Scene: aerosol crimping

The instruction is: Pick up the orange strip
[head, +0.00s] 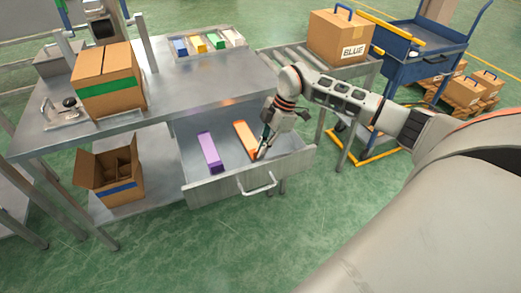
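The orange strip (246,136) lies in the open drawer (212,190) below the metal table, at its right part. A purple strip (210,152) lies to its left in the same drawer. My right gripper (261,154) reaches down into the drawer at the near end of the orange strip. Its fingertips are small and overlap that end, so I cannot tell whether they are closed on it. My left gripper is not in view.
A metal table (190,95) stands above the drawer, with a green-banded carton (108,85) and a tray of coloured pieces (208,43). An open carton (110,178) sits on the lower shelf. A carton marked BLUE (335,38) rests on rollers at right, near a blue cart (420,45).

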